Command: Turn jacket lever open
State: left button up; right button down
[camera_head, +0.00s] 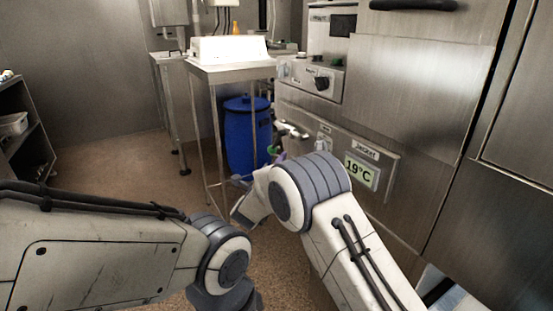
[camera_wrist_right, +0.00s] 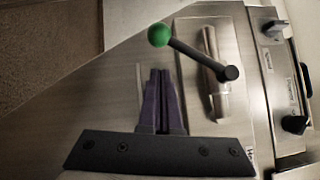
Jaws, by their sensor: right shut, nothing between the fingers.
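The jacket lever (camera_wrist_right: 197,58) is a dark rod with a green ball knob (camera_wrist_right: 158,35) at its upper left end and a dark round pivot (camera_wrist_right: 229,73) at the other. It stands out from a metal panel beside a pale cylindrical pipe. My right gripper (camera_wrist_right: 160,74) has purple fingers, shut and empty, with tips just below the green knob in the picture; contact cannot be told. In the head view the green knob (camera_head: 272,150) shows small beyond my right wrist, which hides most of that gripper. My left arm enters from the left; its gripper is out of view.
The Jacket panel with a 19°C display (camera_head: 361,174) is on the steel machine (camera_head: 413,90) at right. A blue drum (camera_head: 246,135) stands under a metal table (camera_head: 232,66). Black knobs (camera_wrist_right: 294,124) sit on the panel at right. Open floor (camera_head: 125,165) lies left.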

pick_arm(q)
jog(key=shift+f, duration=0.1)
pick_arm(e)
jog(key=shift+w+a+r, duration=0.2)
jog(key=shift+w+a, duration=0.4)
jog(key=shift+a, duration=0.25)
